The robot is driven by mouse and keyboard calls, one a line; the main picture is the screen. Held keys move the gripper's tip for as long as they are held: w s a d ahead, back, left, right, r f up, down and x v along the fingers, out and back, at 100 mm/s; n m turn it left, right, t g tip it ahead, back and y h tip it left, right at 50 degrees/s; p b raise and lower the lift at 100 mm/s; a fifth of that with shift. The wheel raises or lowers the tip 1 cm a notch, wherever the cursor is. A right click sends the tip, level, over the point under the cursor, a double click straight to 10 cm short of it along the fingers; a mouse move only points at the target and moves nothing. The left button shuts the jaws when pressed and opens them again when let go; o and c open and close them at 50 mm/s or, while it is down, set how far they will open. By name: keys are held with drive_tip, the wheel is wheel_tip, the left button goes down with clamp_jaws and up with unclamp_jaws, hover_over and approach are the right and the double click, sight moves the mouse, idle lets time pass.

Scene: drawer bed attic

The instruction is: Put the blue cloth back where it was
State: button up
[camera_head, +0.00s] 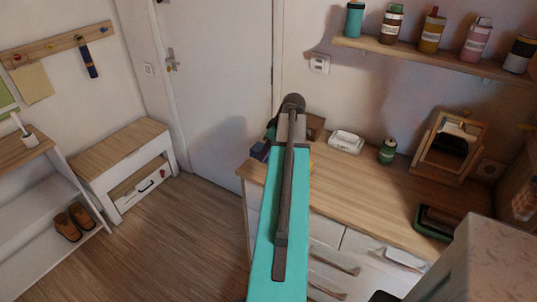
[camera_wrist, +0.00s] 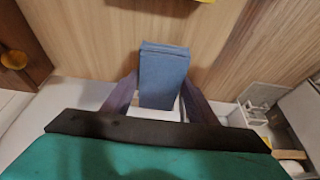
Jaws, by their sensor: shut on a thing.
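The blue cloth (camera_wrist: 163,75) is a folded, flat block in the middle of the wrist view. My gripper (camera_wrist: 160,92) is shut on it, with one dark finger at each side. Behind the cloth is the wooden top of the dresser (camera_head: 350,192); I cannot tell whether the cloth touches it. In the head view my arm hides most of the gripper and the cloth, near the left end of the dresser top.
On the dresser stand a white wipes pack (camera_head: 346,141), a green jar (camera_head: 387,151), a framed mirror (camera_head: 450,147) and a dark green tray (camera_head: 433,222). A wall shelf (camera_head: 430,60) holds several bottles. A low bench (camera_head: 122,152) stands left of the door (camera_head: 222,90).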

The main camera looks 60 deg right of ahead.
drive_tip(key=shift+w+d, duration=0.4)
drive_tip(key=shift+d, duration=0.25)
drive_tip(key=shift+f, duration=0.15)
drive_tip(key=shift+f+p, duration=0.9)
drive_tip(key=shift+f, duration=0.75)
drive_tip(key=shift+f, duration=0.15)
drive_tip(key=o, duration=0.9)
drive_tip(key=shift+r, duration=0.2)
drive_tip(key=shift+b+v, duration=1.35)
drive_tip(key=shift+v, duration=4.65)
